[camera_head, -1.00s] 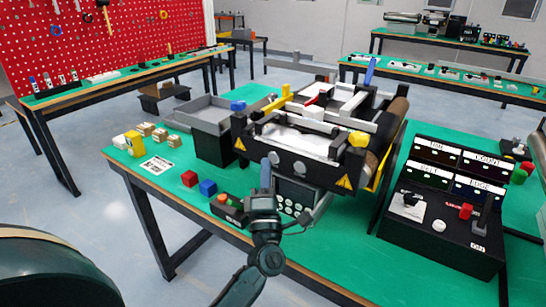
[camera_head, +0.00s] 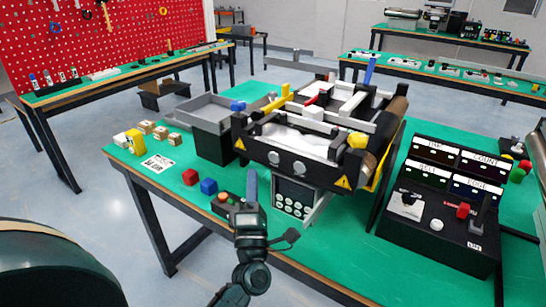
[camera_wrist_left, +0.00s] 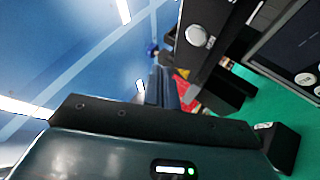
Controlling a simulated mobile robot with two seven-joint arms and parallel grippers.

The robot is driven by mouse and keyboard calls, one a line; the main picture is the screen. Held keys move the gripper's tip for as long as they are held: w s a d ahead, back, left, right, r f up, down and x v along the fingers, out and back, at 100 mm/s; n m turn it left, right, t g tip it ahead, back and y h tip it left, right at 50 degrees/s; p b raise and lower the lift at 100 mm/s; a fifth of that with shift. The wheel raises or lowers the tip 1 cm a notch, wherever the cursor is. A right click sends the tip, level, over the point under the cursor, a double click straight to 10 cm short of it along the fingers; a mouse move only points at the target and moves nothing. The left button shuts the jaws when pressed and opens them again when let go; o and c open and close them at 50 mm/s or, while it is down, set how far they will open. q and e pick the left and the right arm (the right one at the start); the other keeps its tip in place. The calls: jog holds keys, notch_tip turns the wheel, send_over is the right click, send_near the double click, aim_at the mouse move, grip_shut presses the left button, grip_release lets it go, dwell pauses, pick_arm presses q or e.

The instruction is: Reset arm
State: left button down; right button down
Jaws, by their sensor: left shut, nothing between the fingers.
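My left gripper (camera_head: 251,182) is in front of the mini conveyor machine (camera_head: 310,130), near the table's front edge. Its fingers are together with nothing between them. In the left wrist view its narrow fingers (camera_wrist_left: 165,88) point away from the camera. The machine's keypad panel (camera_head: 295,196) is just to the right of the gripper. The small button box (camera_head: 223,203) is close on its left and partly hidden. My right gripper is not in view.
A black control box (camera_head: 430,232) with levers stands at the right. The green table (camera_head: 335,245) is clear between gripper and control box.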

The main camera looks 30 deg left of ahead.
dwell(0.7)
pick_arm(q)
jog(key=s+d+f+m+g+h+p, duration=0.1)
jog(key=s+d+f+m+g+h, duration=0.15)
jog(key=d+f+m+h, duration=0.6)
jog(key=s+d+f+m+g+h+p, duration=0.1)
jog(key=s+d+f+m+h, duration=0.3)
jog(key=m+h, duration=0.55)
jog(key=s+d+f+m+g+y+p, duration=0.1)
jog(key=s+d+f+m+g+y, duration=0.1)
jog(key=s+f+m+g, duration=0.5)
jog(key=s+d+f+m, duration=0.1)
jog(key=s+m, duration=0.2)
jog(key=shift+s+f, duration=0.4)
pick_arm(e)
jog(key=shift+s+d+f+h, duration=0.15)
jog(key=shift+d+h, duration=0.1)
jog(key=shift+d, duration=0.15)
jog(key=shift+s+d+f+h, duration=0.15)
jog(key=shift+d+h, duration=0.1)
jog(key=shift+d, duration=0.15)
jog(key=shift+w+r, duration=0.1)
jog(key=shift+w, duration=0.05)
